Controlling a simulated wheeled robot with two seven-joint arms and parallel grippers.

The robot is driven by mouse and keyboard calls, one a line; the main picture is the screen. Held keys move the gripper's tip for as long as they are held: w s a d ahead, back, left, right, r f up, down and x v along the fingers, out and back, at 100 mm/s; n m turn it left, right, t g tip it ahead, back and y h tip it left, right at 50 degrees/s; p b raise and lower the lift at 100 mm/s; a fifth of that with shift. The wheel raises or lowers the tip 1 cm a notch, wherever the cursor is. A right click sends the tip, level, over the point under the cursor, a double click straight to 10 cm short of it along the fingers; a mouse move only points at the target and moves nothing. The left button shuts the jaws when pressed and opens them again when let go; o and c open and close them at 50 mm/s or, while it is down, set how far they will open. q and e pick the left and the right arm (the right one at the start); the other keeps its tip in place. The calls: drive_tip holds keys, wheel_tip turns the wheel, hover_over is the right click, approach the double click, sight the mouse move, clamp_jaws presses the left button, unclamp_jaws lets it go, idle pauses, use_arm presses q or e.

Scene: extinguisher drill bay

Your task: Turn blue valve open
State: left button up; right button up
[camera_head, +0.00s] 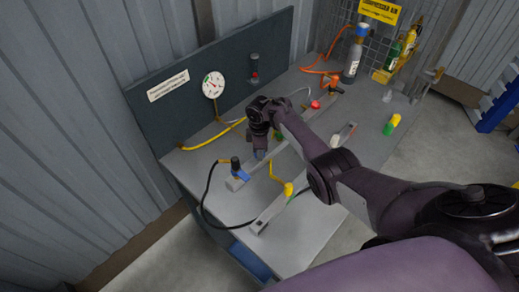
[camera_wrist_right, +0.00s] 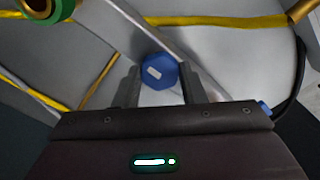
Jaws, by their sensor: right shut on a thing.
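My right gripper (camera_head: 259,144) reaches down over the workbench from the right. In the right wrist view its fingers (camera_wrist_right: 161,90) are shut on a blue many-sided knob (camera_wrist_right: 160,72) with a small white label, the likely blue valve handle. In the head view only a bit of blue shows below the gripper. Another blue part (camera_head: 240,174) with a black top sits on the near-left end of the grey rail, just left of the gripper. The turn angle of the held knob cannot be read. My left gripper is not in view.
A round gauge (camera_head: 213,85) is on the dark back panel (camera_head: 160,115). Yellow and black hoses run around the rails. A red knob (camera_head: 315,104), an orange valve (camera_head: 335,84) and a green-yellow cylinder (camera_head: 391,125) are farther right.

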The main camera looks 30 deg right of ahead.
drive_tip(key=o, duration=1)
wheel_tip(320, 180, up, 8)
drive_tip(key=shift+f+p, duration=0.15)
drive_tip(key=shift+p, duration=0.35)
